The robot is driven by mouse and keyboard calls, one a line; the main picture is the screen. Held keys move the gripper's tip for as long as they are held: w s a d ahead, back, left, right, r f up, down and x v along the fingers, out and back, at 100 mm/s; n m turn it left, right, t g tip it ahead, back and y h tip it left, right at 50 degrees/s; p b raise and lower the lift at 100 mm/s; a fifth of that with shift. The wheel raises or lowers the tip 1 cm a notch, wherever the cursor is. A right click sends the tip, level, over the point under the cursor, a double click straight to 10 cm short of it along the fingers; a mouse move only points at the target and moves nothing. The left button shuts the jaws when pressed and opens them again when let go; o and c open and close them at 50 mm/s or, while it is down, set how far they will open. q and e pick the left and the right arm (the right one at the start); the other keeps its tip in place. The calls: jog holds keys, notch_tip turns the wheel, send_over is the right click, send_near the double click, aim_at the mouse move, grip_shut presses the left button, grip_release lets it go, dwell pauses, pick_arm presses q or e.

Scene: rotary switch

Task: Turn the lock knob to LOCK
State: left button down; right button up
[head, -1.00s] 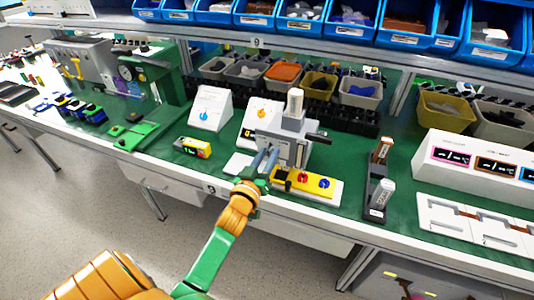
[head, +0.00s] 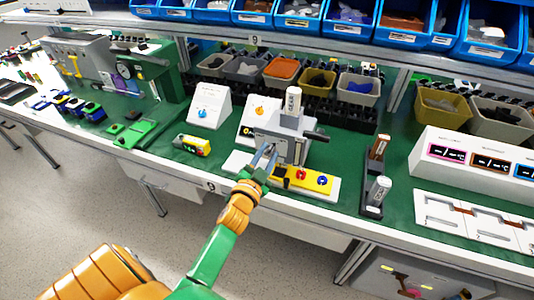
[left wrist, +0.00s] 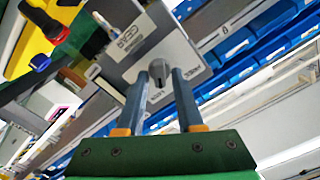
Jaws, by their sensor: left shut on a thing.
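The lock knob (left wrist: 159,73) is a small dark grey knob on the grey metal face (left wrist: 135,50) of a machine, with printed lettering around it. In the head view this machine (head: 290,135) stands on the green bench, with a white cylinder on top. My left gripper (left wrist: 164,75) has its two blue-grey fingers on either side of the knob and is shut on it. The gripper also shows in the head view (head: 267,153), at the machine's front, where the knob is hidden. The knob's exact pointing direction is hard to read. My right gripper is out of view.
A yellow panel (head: 311,179) with a red and a blue knob sits just right of my gripper. White sloped boxes with a blue dial (head: 208,107) and an orange dial stand behind left. Blue bins (head: 300,13) line the shelf above.

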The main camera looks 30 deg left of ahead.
pick_arm(q)
jog(key=shift+m, duration=1.2)
jog(key=c, duration=0.8)
grip_release()
jog(key=shift+w, duration=0.1)
jog(key=shift+c, duration=0.2)
jog(key=v, duration=0.7)
jog(key=shift+b, duration=0.4)
